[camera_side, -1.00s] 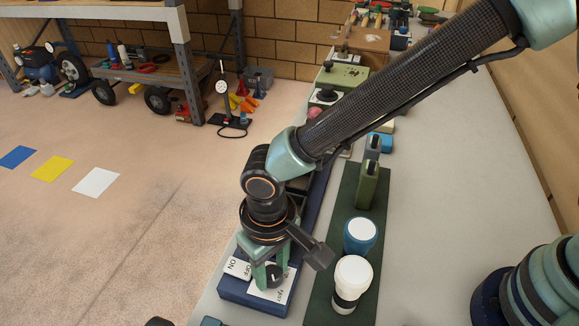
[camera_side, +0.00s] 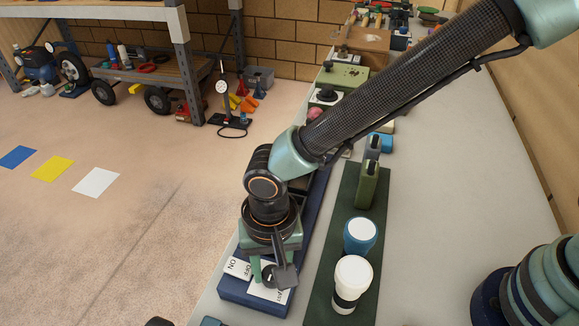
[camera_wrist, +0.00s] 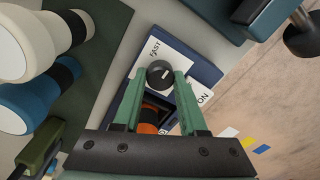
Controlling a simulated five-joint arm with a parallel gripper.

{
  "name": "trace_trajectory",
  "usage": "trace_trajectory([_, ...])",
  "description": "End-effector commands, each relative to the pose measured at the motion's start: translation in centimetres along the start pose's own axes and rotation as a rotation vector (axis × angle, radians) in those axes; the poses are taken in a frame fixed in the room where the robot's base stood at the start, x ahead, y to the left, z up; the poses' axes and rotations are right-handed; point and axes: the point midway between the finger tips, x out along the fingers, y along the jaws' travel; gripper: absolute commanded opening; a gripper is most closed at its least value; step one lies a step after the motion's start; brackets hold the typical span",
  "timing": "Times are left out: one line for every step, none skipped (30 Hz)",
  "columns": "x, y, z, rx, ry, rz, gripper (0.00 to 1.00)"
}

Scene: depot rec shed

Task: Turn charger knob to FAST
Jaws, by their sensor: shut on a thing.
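The charger is a dark blue box (camera_side: 232,291) at the near left edge of the bench, and its edge also shows in the wrist view (camera_wrist: 205,70). Its black round knob (camera_wrist: 159,74) stands on a white label card (camera_wrist: 165,50) that reads FAST above the knob. A short pale mark shows on the knob's top; its exact direction is hard to read. My gripper (camera_wrist: 161,78) has its green fingers on both sides of the knob and is shut on it. In the side view my gripper (camera_side: 269,273) points down at the knob (camera_side: 269,279), partly hiding the card.
An ON/OFF plate (camera_side: 236,268) lies on the box beside my gripper. To the right, a dark green board (camera_side: 325,285) bears a white-topped torch (camera_side: 353,272), a blue-topped one (camera_side: 360,235) and a green upright piece (camera_side: 367,185).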

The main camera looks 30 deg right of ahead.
Motion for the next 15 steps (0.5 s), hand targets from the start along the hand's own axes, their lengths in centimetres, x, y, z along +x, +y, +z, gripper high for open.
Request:
trace_trajectory([-0.13,-0.01,-0.26,0.011,0.001,-0.003,0.00])
trace_trajectory([-0.13,-0.01,-0.26,0.013,0.001,-0.003,0.00])
trace_trajectory([-0.13,-0.01,-0.26,0.014,0.001,-0.003,0.00])
trace_trajectory([-0.13,-0.01,-0.25,0.014,0.001,-0.003,0.00])
trace_trajectory([-0.13,-0.01,-0.25,0.015,0.001,-0.003,0.00])
trace_trajectory([-0.13,-0.01,-0.24,0.015,0.001,-0.002,0.00])
trace_trajectory([-0.13,-0.01,-0.24,0.014,0.001,-0.002,0.00])
trace_trajectory([-0.12,-0.01,-0.23,0.014,0.001,-0.002,0.00])
trace_trajectory([-0.12,-0.01,-0.23,0.014,0.001,-0.002,0.00])
trace_trajectory([-0.12,-0.01,-0.23,0.014,0.001,-0.002,0.00])
trace_trajectory([-0.12,-0.01,-0.22,0.013,0.001,-0.002,0.00])
trace_trajectory([-0.12,0.00,-0.22,0.013,0.001,-0.002,0.00])
trace_trajectory([-0.12,0.00,-0.21,0.013,0.001,-0.002,0.46])
trace_trajectory([-0.12,0.00,-0.20,0.013,0.001,-0.002,0.57])
trace_trajectory([-0.11,-0.01,-0.18,0.012,0.001,-0.002,0.72])
